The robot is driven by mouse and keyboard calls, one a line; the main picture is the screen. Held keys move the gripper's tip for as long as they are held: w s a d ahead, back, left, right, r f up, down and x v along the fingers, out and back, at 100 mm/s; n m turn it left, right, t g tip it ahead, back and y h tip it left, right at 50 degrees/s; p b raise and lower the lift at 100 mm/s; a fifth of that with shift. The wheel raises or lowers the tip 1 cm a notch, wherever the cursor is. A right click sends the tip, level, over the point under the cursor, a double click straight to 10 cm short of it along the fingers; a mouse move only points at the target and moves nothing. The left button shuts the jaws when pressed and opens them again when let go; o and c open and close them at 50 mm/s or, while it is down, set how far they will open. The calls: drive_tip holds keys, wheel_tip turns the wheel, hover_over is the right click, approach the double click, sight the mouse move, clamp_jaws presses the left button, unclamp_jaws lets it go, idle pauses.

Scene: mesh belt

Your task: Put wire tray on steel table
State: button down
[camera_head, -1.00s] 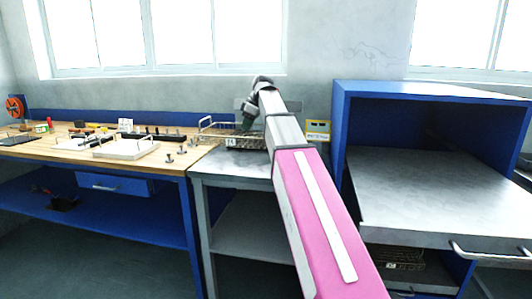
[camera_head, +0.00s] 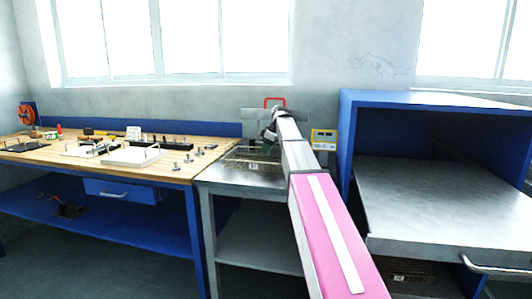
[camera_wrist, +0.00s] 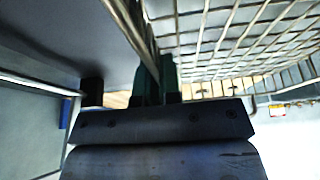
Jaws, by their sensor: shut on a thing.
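The wire tray (camera_head: 240,160) is a shallow metal mesh tray. In the head view it appears at the steel table's top, partly hidden by my arm. The steel table (camera_head: 222,179) has a grey top and stands between the wooden bench and the blue cabinet. My gripper (camera_head: 268,150) is over the table's back part, its fingers barely visible there. In the wrist view my gripper (camera_wrist: 152,78) is shut on a metal bar of the tray, and the tray's mesh (camera_wrist: 225,35) fills the upper right. I cannot tell whether the tray touches the table.
The wooden bench (camera_head: 185,172) at left holds several tools and fittings. The blue cabinet (camera_head: 347,150) at right has a grey shelf (camera_head: 440,205) sticking out. A yellow device (camera_head: 324,138) is behind the table, right of my arm. A red loop (camera_head: 274,99) shows behind my gripper.

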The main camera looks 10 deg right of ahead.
drive_tip(key=shift+f, duration=0.6)
drive_tip(key=shift+f, duration=0.1)
drive_tip(key=shift+f, duration=0.3)
drive_tip(key=shift+f, duration=0.2)
drive_tip(key=c, duration=1.3)
unclamp_jaws()
drive_tip(key=shift+w+r, duration=0.1)
drive_tip(key=shift+w, duration=0.05)
